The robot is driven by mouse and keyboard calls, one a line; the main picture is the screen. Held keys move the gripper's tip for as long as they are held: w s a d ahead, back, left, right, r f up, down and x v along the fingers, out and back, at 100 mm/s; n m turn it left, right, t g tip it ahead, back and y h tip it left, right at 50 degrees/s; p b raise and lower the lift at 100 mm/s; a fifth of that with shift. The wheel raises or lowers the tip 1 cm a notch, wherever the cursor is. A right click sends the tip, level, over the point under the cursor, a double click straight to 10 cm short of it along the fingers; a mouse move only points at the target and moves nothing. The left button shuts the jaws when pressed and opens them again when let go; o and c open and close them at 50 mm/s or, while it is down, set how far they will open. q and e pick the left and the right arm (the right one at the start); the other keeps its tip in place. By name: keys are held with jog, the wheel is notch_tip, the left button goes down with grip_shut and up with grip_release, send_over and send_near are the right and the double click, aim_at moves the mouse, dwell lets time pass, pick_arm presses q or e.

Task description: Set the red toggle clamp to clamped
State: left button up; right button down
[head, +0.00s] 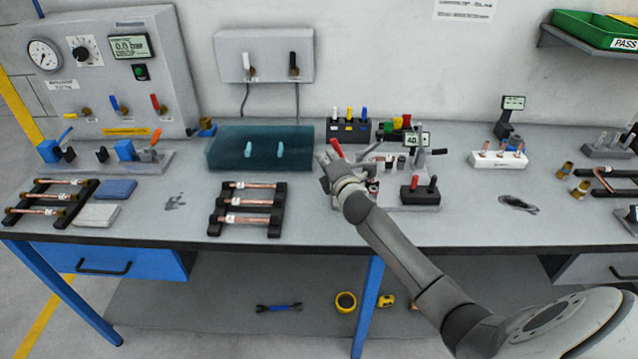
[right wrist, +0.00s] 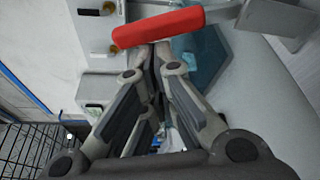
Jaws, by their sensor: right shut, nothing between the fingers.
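The red toggle clamp's handle (head: 337,147) rises tilted above the grey fixture plate (head: 422,207) at mid-bench, just beyond my right gripper. In the right wrist view the red handle (right wrist: 157,27) lies across the top, joined to a grey metal lever (right wrist: 222,13). My right gripper (head: 322,160) is shut and empty. Its fingertips (right wrist: 153,47) are right by the red handle; I cannot tell whether they touch it. The clamp's base is largely hidden behind my gripper and arm. My left gripper is not in view.
A teal tray (head: 226,160) lies left of the gripper, with a rack of copper tubes (head: 240,203) in front. A block with coloured-handled tools (head: 350,131) stands behind.

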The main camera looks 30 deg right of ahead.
jog(key=shift+s+d+r+m+t+b, duration=0.25)
jog(key=shift+d+m+b, duration=0.1)
jog(key=shift+m, duration=0.25)
jog(key=shift+s+d+r+m+t+b, duration=0.15)
jog(key=shift+d+r+m+b, duration=0.15)
jog(key=shift+m, duration=0.3)
jog(key=shift+s+f, duration=0.1)
